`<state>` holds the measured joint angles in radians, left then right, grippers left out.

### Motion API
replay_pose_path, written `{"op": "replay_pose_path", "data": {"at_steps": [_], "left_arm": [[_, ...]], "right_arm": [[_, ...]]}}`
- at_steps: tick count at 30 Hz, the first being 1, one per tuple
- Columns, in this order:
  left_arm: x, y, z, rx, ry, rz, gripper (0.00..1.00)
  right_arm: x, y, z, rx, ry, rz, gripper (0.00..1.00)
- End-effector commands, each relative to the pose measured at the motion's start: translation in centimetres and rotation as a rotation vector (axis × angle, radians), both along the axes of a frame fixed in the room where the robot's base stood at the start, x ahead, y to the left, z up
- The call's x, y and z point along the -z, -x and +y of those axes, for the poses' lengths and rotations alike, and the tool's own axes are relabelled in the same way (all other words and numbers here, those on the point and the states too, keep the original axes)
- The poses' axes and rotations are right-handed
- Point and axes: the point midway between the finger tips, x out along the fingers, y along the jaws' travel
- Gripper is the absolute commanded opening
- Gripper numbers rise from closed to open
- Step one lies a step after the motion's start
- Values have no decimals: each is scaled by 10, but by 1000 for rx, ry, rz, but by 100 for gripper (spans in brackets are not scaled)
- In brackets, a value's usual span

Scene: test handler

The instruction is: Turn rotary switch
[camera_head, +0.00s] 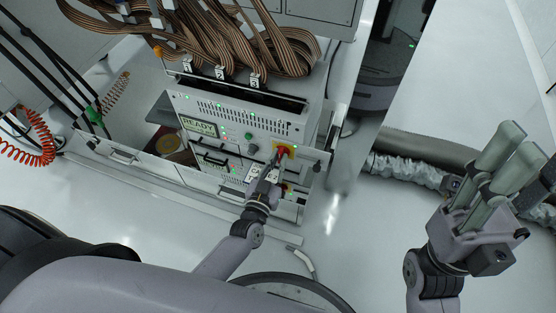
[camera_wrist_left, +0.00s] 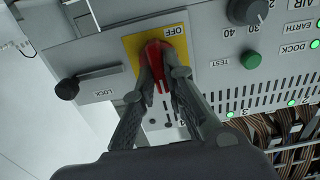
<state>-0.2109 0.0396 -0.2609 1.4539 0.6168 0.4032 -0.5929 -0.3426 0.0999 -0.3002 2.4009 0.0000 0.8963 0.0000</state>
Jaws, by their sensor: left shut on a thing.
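The red rotary switch handle (camera_wrist_left: 153,52) sits on a yellow plate (camera_wrist_left: 134,44) on the grey panel of the test handler. The word OFF is printed on the plate by the top of the handle. In the head view the yellow plate (camera_head: 291,147) is at the panel's right side. My left gripper (camera_wrist_left: 162,73) is shut on the red handle, one finger on each side. The fingers hide part of the handle and plate. In the head view the left gripper (camera_head: 275,163) reaches up to the switch. My right gripper (camera_head: 521,143) is at the far right, away from the machine; its finger gap is unclear.
A black LOCK knob (camera_wrist_left: 67,89), a green TEST button (camera_wrist_left: 250,59) and a dark numbered dial (camera_wrist_left: 248,10) flank the switch. Brown ribbon cables (camera_head: 200,35) hang above the panel. An open drawer front (camera_head: 125,158) lies left. A ribbed hose (camera_head: 425,147) runs at right.

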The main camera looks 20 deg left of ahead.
Motion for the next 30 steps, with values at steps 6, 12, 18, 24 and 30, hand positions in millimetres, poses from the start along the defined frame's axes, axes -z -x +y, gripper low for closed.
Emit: {"op": "replay_pose_path", "data": {"at_steps": [6,12,18,24,30], "left_arm": [[0,0,0,0,44,3,0],[-1,0,1,0,158,5,0],[0,0,2,1,332,12,0],[1,0,3,0,523,19,0],[2,0,3,1,714,26,0]], "right_arm": [[-2,0,0,0,-1,-1,40],[-5,0,0,1,-1,8,40],[-8,0,0,1,-1,13,40],[-11,0,0,1,-1,12,40],[-13,0,0,1,-1,8,40]]}}
